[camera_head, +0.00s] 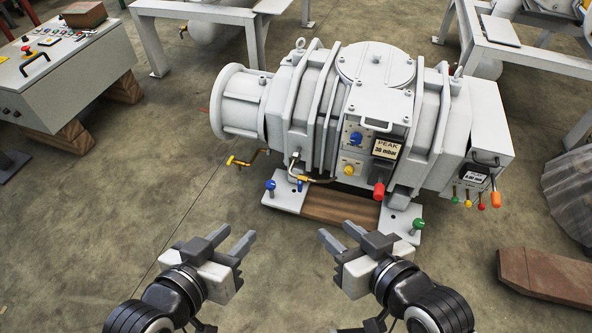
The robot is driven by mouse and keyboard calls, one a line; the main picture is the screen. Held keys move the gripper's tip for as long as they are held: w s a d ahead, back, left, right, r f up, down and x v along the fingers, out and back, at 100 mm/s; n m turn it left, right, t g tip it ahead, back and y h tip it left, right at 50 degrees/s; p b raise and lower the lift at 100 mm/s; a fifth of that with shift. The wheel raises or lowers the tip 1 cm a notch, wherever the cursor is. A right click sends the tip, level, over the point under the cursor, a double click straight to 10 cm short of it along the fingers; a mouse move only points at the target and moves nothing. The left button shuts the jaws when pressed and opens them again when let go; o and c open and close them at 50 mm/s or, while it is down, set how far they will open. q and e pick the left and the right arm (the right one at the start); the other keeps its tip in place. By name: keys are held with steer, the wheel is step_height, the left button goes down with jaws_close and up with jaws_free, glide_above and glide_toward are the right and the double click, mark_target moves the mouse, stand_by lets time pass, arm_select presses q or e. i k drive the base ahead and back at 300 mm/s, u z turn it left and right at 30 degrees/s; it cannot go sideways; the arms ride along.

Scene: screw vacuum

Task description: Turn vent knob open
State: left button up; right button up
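The grey screw vacuum pump (345,110) stands in front of me with several coloured knobs. Its front panel has a blue knob (355,138), a yellow knob (349,169) and a red handle (379,189). A blue-topped knob (270,185) and a green-topped knob (418,224) stand at the base corners. No readable label shows which is the vent knob. My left gripper (236,240) is open and empty, below and left of the pump. My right gripper (338,237) is open and empty, in front of the base. Neither touches the pump.
A yellow lever (240,160) sticks out at the pump's left, and small coloured levers (468,200) hang at its right. A sign (387,149) reads "PEAK 30 mbar". A control console (70,75) stands at the left. A wooden beam (548,275) lies at the right. Floor between my grippers is clear.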

mark_target(349, 171)
steer(key=u, duration=1.35)
steer(key=i, duration=1.45)
steer(key=z, duration=0.55)
